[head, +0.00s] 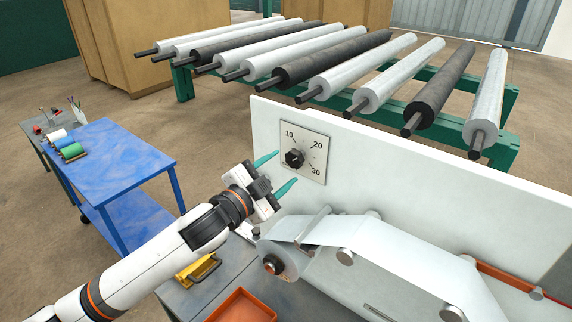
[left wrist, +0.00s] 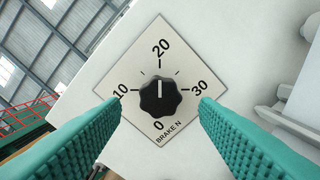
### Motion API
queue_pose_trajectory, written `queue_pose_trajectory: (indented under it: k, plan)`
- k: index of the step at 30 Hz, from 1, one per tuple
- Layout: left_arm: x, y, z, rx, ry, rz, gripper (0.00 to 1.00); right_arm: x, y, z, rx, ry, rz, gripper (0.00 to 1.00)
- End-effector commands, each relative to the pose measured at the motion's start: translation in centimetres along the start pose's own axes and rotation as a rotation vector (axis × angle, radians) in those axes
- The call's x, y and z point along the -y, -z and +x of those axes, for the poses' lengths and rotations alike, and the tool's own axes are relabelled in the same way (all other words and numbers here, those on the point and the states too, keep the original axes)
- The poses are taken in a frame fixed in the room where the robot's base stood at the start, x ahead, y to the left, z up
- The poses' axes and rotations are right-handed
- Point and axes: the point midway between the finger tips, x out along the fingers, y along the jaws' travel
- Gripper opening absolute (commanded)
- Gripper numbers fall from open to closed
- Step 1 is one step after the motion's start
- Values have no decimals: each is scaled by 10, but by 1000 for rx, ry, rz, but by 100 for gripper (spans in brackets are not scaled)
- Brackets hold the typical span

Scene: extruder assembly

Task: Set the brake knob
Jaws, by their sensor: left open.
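The brake knob (head: 294,158) is a black scalloped knob on a square scale plate (head: 318,150) fixed to the white machine panel. In the left wrist view the knob (left wrist: 160,97) sits at the centre of the plate, marked 0, 10, 20, 30 and BRAKE N. The knob's white line points up, about toward 20. My left gripper (head: 286,170) is open and empty, its teal fingers pointing at the knob. In the left wrist view the fingertips lie on either side of the knob, apart from it. My right gripper is out of view.
Below the panel are a film roll (head: 282,260) and guide rollers. An orange tray (head: 243,306) and a yellow item (head: 199,269) lie on a grey surface. A blue table (head: 115,160) stands left. A green rack (head: 497,155) of large rolls stands behind the panel.

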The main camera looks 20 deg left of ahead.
Motion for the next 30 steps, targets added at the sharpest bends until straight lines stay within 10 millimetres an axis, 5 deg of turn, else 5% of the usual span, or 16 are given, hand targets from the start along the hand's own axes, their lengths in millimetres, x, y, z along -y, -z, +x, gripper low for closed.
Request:
queue_pose_trajectory:
  k: [7, 23, 30]
  plan:
    - [0, 0, 30, 1, -1, -2, 55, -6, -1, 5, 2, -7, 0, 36]
    - [0, 0, 32, -1, 0, -1, 55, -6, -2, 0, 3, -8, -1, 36]
    - [1, 0, 32, -1, 0, -1, 20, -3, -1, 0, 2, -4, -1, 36]
